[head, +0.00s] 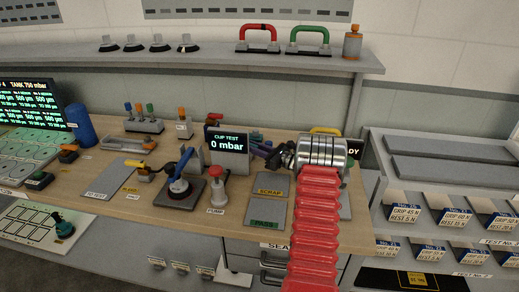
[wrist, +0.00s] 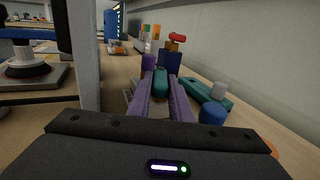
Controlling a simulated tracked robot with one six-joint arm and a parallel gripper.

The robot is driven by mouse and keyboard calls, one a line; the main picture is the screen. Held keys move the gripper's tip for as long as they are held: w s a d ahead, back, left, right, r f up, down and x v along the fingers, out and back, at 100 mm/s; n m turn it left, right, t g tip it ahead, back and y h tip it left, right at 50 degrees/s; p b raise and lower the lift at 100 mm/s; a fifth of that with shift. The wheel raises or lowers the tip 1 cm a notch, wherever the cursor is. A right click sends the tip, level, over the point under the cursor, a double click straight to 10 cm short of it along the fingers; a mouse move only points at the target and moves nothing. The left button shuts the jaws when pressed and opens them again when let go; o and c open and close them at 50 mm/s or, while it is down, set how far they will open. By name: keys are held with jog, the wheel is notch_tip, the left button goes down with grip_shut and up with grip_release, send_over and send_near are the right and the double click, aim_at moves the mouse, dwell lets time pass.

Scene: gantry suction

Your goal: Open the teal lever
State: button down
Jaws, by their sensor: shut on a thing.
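The teal lever (wrist: 160,84) shows in the wrist view as a rounded teal bar lying between the two purple fingers of my gripper (wrist: 161,92). The fingers are shut on it, one along each side, and they hide its lower part. In the head view my gripper (head: 262,151) reaches left from the silver wrist, just right of the cup test display. The lever cannot be made out clearly there.
The cup test display (head: 228,143) stands close beside my gripper. In the wrist view, a teal fitting with a blue knob (wrist: 211,112) lies just right of the fingers.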

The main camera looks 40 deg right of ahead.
aim_at(254, 144)
dwell(0.3)
jog(key=c, duration=1.9)
grip_release()
jog(key=shift+s, duration=0.1)
jog(key=shift+o, duration=0.2)
jog(key=shift+r, duration=0.15)
notch_tip(254, 144, up, 10)
jog(key=shift+f, duration=0.15)
